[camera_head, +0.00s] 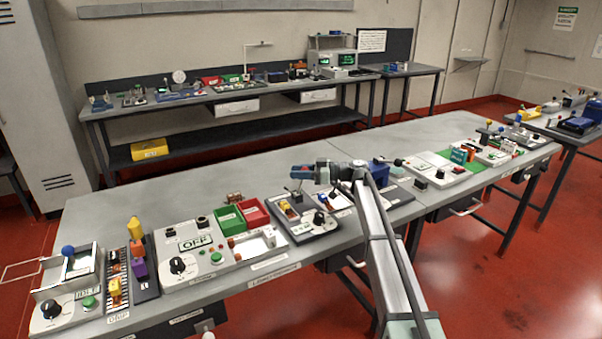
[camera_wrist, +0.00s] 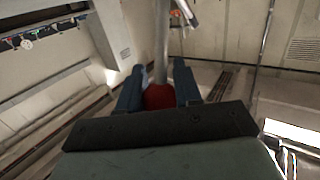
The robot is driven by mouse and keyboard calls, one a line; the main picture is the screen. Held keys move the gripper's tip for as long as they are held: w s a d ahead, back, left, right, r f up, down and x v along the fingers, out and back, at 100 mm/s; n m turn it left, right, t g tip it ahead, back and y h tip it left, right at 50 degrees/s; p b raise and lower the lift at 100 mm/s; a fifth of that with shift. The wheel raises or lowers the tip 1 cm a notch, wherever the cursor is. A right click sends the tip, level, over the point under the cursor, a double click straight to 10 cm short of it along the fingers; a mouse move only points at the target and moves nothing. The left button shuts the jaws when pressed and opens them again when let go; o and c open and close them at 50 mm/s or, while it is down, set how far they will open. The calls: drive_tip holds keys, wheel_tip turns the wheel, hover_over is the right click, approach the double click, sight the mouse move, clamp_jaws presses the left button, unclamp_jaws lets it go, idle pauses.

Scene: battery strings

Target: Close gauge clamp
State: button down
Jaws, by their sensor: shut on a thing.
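My gripper (camera_head: 300,172) is above the middle of the near bench, over a grey board station (camera_head: 322,230) with a black knob and small yellow parts. In the wrist view its two dark blue fingers (camera_wrist: 158,88) are shut on a red handle grip (camera_wrist: 159,97). A grey metal rod (camera_wrist: 161,45) runs on from the grip between the fingers; it looks like the clamp's lever. In the head view the grip is hidden by the gripper, and the clamp's jaws and gauge are too small to make out.
Green (camera_head: 229,218) and red (camera_head: 253,213) bins stand left of the board station. A blue box (camera_head: 378,172) stands to its right. Panels with knobs crowd the bench's front edge. The back of the bench at left (camera_head: 140,205) is clear.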

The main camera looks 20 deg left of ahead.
drive_tip(key=s+a+n+t+h, duration=0.1)
drive_tip(key=h, duration=0.1)
drive_tip(key=s+a+n+t+h, duration=0.1)
drive_tip(key=h, duration=0.1)
drive_tip(key=s+a+n+h, duration=0.1)
drive_tip(key=s+a, duration=0.1)
drive_tip(key=shift+f+t+h, duration=0.4)
drive_tip(key=shift+s+a+f+n+t+h, duration=0.3)
drive_tip(key=shift+n+t+h, duration=0.1)
drive_tip(key=shift+h, duration=0.1)
drive_tip(key=shift+f, duration=0.1)
drive_tip(key=c, duration=0.8)
unclamp_jaws()
